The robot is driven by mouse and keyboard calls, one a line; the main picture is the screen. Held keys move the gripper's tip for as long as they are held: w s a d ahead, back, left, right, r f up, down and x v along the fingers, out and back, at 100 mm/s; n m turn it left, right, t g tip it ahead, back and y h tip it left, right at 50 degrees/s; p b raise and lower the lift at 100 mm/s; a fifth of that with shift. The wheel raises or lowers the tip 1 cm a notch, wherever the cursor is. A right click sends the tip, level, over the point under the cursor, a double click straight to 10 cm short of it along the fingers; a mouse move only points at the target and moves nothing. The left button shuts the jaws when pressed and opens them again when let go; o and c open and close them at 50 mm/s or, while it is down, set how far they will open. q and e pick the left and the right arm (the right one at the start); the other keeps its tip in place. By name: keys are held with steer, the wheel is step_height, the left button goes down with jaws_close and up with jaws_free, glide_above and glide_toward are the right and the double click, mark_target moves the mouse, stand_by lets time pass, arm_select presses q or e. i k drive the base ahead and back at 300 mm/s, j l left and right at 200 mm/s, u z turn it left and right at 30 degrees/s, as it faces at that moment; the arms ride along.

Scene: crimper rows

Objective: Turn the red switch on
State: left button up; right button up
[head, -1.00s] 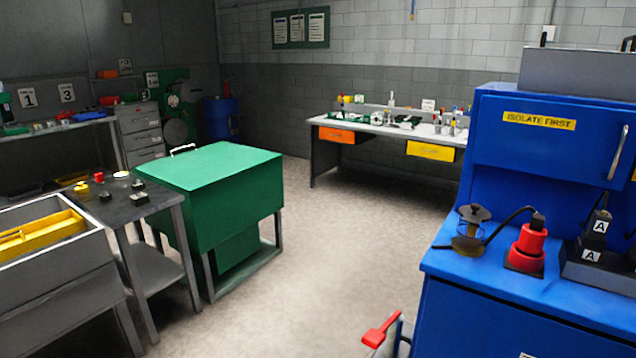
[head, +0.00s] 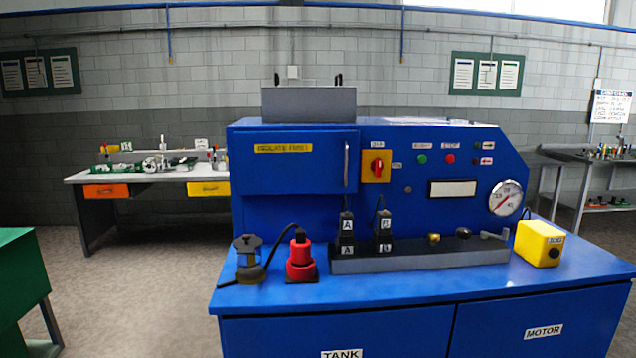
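The red switch (head: 377,168) is a red rotary knob on a yellow plate, on the front of the blue machine's (head: 290,200) upright panel. A small label sits above it. The knob's handle looks upright, but the label is too small to read surely. Neither of my grippers shows in the head view now.
The blue bench top holds a red plug-like fitting (head: 301,260), a glass and metal filler (head: 248,262), a grey block (head: 420,255) with black connectors, and a yellow box (head: 539,243). A green button (head: 422,160) and red button (head: 450,160) are right of the switch.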

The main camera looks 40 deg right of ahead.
mark_target(376, 166)
steer(key=z, duration=1.65)
